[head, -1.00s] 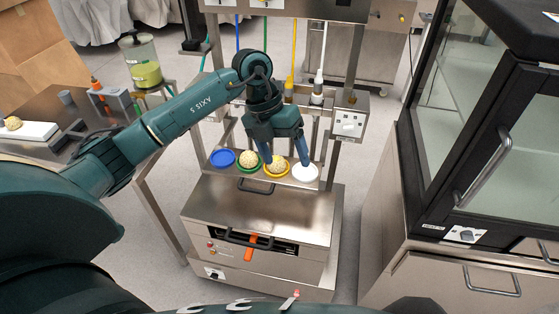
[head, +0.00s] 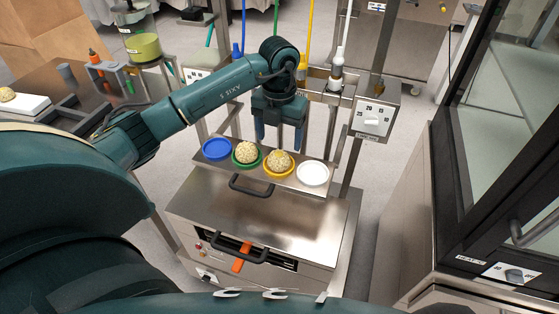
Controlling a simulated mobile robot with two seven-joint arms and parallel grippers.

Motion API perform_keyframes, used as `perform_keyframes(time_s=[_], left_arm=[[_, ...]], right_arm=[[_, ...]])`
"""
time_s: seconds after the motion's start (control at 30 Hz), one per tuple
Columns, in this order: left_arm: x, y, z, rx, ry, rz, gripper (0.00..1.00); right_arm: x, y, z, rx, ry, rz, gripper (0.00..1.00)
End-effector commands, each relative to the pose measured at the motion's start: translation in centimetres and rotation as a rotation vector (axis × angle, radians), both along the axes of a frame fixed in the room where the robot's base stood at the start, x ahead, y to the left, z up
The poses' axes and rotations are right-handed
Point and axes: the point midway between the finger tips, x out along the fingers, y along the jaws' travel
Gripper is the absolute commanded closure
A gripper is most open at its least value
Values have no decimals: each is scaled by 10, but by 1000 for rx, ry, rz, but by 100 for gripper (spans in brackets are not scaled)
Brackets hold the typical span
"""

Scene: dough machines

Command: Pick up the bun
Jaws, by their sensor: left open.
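One round, pale speckled bun (head: 246,152) sits in the green dish, and another bun (head: 279,160) sits in the yellow dish (head: 279,175). Both dishes stand on a steel shelf (head: 328,190) between a blue dish and a white dish. A third bun (head: 6,94) lies on a white board at the far left. My left gripper (head: 280,143) points down with its two fingers apart and nothing between them. In the picture it shows just above the yellow dish's bun; its exact height and depth are unclear. My right gripper is not in view.
The blue dish (head: 217,149) and white dish (head: 312,173) look empty. A steel machine (head: 265,212) with dark handles stands below the shelf. Posts, hanging colored tools and a switch box (head: 375,119) surround the shelf. A glass-doored cabinet (head: 500,150) stands at the right.

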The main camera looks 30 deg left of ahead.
Motion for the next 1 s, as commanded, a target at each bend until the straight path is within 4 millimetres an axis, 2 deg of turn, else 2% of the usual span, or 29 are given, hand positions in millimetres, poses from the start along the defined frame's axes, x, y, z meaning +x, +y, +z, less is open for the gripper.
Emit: perform_keyframes(time_s=[0.1, 0.37, 0.63, 0.87, 1.0], left_arm=[[0, -1, -14, -2, 2, 0, 26], [1, 0, -31, -2, 3, 0, 26], [2, 2, -69, -2, 2, -1, 26], [3, 3, -70, -1, -1, -1, 26], [3, 3, -70, -1, -1, -1, 37]], right_arm=[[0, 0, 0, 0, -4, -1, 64], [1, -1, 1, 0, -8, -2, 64], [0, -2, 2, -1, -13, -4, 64], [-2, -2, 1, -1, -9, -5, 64], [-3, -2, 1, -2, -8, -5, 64]])
